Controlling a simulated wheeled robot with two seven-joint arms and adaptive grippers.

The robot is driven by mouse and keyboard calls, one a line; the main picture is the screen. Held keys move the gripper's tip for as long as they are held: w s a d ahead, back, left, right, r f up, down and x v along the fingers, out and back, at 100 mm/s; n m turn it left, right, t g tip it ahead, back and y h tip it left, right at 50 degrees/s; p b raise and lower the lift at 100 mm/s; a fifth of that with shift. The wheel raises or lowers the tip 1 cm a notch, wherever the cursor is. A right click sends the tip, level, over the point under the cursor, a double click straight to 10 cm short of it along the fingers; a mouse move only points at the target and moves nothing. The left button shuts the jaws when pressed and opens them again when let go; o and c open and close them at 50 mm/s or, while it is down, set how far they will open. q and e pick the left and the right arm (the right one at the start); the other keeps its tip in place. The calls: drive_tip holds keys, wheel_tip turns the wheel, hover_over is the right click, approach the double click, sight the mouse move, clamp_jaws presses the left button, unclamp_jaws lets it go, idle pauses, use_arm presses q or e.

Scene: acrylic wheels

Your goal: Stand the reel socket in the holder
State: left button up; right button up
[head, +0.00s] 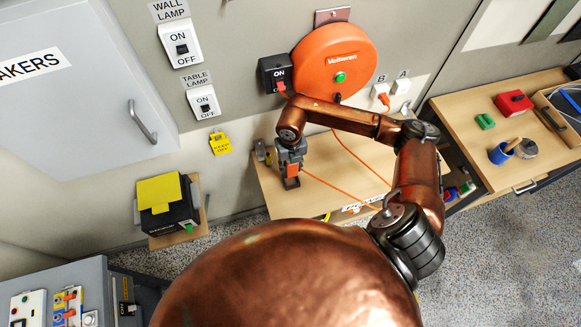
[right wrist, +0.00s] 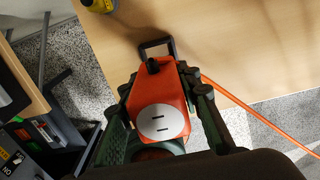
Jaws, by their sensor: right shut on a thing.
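The reel socket is an orange block with a white slotted round face (right wrist: 160,122). It is between the fingers of my right gripper (right wrist: 160,85), which is shut on it. In the head view the socket (head: 292,170) shows as a small orange patch under my right gripper (head: 290,158). An orange cord runs from it to the right. A black open frame, which looks like the holder (right wrist: 155,43), is on the wooden bench just beyond the socket's far end. It also shows dark below the socket in the head view (head: 291,184). I cannot tell whether they touch. My left gripper is out of view.
The orange cable reel (head: 333,62) hangs on the wall above the wooden bench (head: 345,165). A black switch box (head: 275,73) is beside the reel. Wall sockets (head: 392,92) are to its right. The bench right of the holder is mostly clear, apart from the cord.

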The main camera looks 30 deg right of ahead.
drive_tip(key=shift+f+b, duration=1.7)
drive_tip(key=shift+f, duration=0.75)
drive_tip(key=shift+f+b, duration=0.55)
drive_tip(key=shift+f, duration=0.3)
drive_tip(key=shift+r+p, duration=0.35)
drive_tip(key=shift+r, duration=0.3)
drive_tip(key=shift+f+b, duration=0.5)
drive_tip(key=shift+f, duration=0.25)
idle(1.1)
drive_tip(key=shift+r, duration=0.15)
drive_tip(key=shift+r+p, duration=0.5)
drive_tip(key=shift+r, duration=0.1)
drive_tip(key=shift+f, duration=0.25)
idle(1.2)
